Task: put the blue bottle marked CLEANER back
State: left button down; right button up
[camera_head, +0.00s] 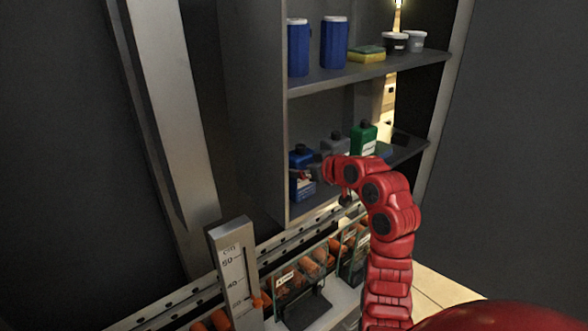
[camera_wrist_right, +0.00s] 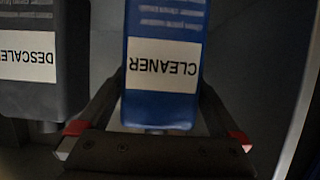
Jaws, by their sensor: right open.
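The blue CLEANER bottle (camera_head: 298,160) stands on the lower shelf at its left end in the head view, partly hidden by my right gripper (camera_head: 308,172). In the right wrist view the bottle (camera_wrist_right: 163,60) fills the middle, with its white label upside down. My right gripper's two fingers (camera_wrist_right: 163,95) are open, one on each side of the bottle. The pictures do not show clearly whether either finger touches it. My left gripper is not in view.
A grey DESCALER bottle (camera_wrist_right: 35,60) stands close beside the blue one. A green bottle (camera_head: 363,138) is farther right on the lower shelf (camera_head: 305,213). The upper shelf (camera_head: 350,77) holds blue containers, sponges and tubs. A rack of orange items (camera_head: 310,265) lies below.

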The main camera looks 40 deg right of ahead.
jog(key=b+v, duration=0.2)
jog(key=v, duration=0.7)
jog(key=shift+s+b, duration=0.2)
jog(key=shift+b, duration=0.2)
